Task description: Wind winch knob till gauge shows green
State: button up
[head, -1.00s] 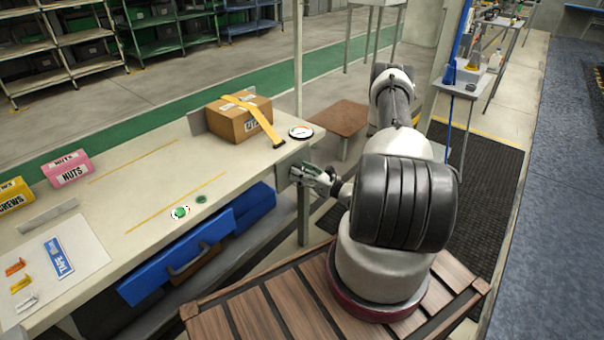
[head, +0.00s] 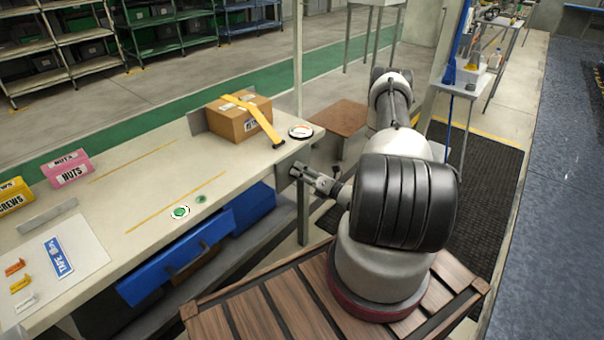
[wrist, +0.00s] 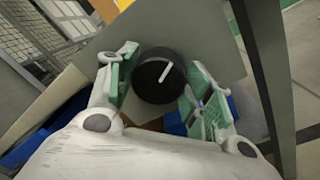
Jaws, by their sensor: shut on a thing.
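The black round winch knob (wrist: 154,80) with a white pointer line sits on a grey plate (wrist: 205,50) in the wrist view. The pointer line leans up and to the right. My gripper (wrist: 160,76) is shut on the knob, with one green-padded finger on each side of it. In the head view my gripper (head: 299,171) is at the bench's right end; the knob is hidden there. The round white gauge (head: 300,132) lies on the bench's right corner; its needle and colours are too small to read. A yellow strap (head: 256,122) crosses a cardboard box (head: 238,124).
The bench (head: 140,195) carries a pink nuts box (head: 69,169), a yellow screws box (head: 14,198) and a green button (head: 181,212). A blue drawer (head: 180,262) stands open below. A bench leg (head: 303,215) is near my gripper.

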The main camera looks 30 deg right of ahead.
jog(key=shift+d, duration=0.1)
dwell(0.4)
jog(key=o, duration=1)
jog(key=shift+o, duration=0.2)
jog(key=v, duration=1.2)
